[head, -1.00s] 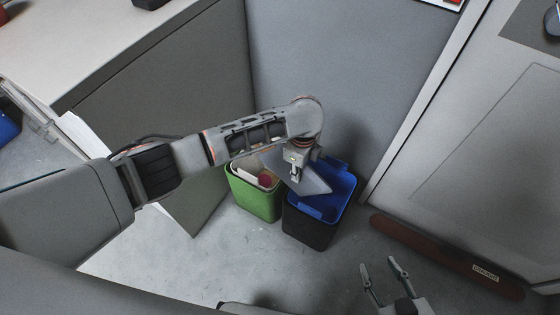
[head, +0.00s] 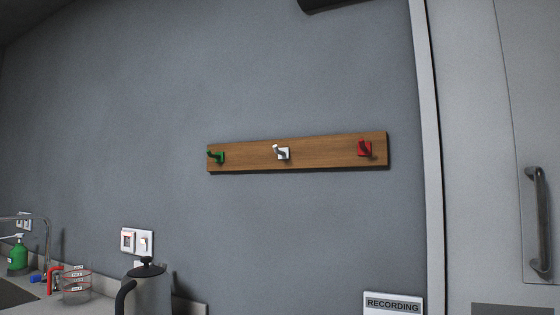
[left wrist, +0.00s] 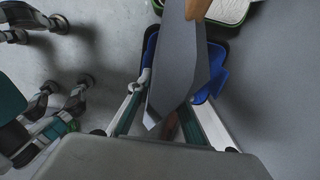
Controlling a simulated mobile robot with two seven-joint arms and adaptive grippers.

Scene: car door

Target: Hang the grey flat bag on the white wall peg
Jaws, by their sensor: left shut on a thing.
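The white peg (head: 282,152) is the middle one of three on a brown wooden board (head: 240,157) on the grey wall. Nothing hangs on it. In the left wrist view, the grey flat bag (left wrist: 178,62) is between the fingers of my left gripper (left wrist: 168,90), which is shut on it. The bag hangs above or in front of a blue-lined bin (left wrist: 217,72), and part of it is hidden. Neither gripper shows in the head view.
A green peg (head: 216,156) is left of the white one and a red peg (head: 365,149) is right. A kettle (head: 149,291) and a green soap bottle (head: 17,255) stand on the counter at lower left. A door handle (head: 540,222) is at right.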

